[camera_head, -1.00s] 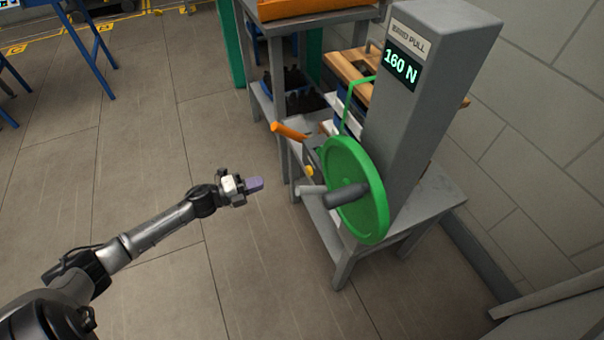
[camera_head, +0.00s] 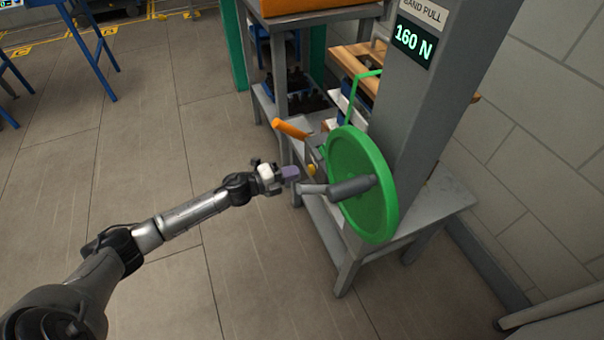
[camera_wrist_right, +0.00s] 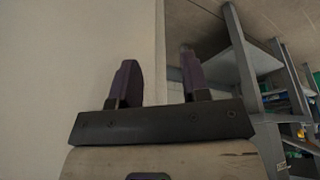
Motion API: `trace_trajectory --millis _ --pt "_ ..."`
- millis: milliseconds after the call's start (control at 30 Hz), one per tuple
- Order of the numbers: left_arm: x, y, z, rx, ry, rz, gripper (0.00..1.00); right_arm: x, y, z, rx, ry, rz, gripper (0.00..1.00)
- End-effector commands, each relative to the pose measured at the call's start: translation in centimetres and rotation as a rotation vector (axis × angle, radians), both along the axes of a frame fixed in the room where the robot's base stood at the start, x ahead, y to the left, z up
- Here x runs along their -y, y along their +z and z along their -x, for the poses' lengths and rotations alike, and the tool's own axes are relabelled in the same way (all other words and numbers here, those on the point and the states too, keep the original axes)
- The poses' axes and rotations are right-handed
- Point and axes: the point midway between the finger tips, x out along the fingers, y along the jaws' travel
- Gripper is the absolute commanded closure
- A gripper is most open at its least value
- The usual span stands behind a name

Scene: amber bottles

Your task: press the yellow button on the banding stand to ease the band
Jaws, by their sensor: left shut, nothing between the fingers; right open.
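The banding stand (camera_head: 420,110) is a grey post on a grey table, with a display reading 160 N. Its yellow button (camera_head: 312,169) is a small round knob left of the green wheel (camera_head: 362,190). A green band (camera_head: 353,92) runs up behind the wheel. My left gripper (camera_head: 291,173) is shut and empty, with its purple fingertips a short way left of the button; I cannot tell whether they touch it. My right gripper (camera_wrist_right: 160,83) shows only in the right wrist view, open and empty beside a pale wall.
A grey crank handle (camera_head: 335,189) sticks out from the wheel, just right of and below the button. An orange handle (camera_head: 290,128) juts out above my left gripper.

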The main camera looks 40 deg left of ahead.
Motion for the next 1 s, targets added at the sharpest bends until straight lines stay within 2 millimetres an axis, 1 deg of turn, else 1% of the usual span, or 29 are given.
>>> trace_trajectory --millis 33,200,400,867,1000 --pt "0.3 -0.3 -0.7 0.003 0.0 -0.001 1.0 -0.1 -0.7 0.0 0.0 -0.001 -0.001 0.57" --pt "1.0 -0.2 -2.0 0.002 -0.001 -0.001 1.0 -0.2 -1.4 0.0 0.0 -0.004 -0.007 0.57" --pt "1.4 -0.2 -2.8 -0.001 0.001 0.0 1.0 -0.3 -1.8 0.0 0.0 -0.006 -0.011 0.57" --pt "1.6 -0.1 -3.0 -0.001 0.001 0.0 1.0 -0.3 -1.7 0.0 0.0 -0.005 -0.01 0.57" --pt "2.0 0.2 -4.0 0.001 0.001 0.003 1.0 -0.2 -0.9 0.0 0.001 -0.002 -0.006 0.57"
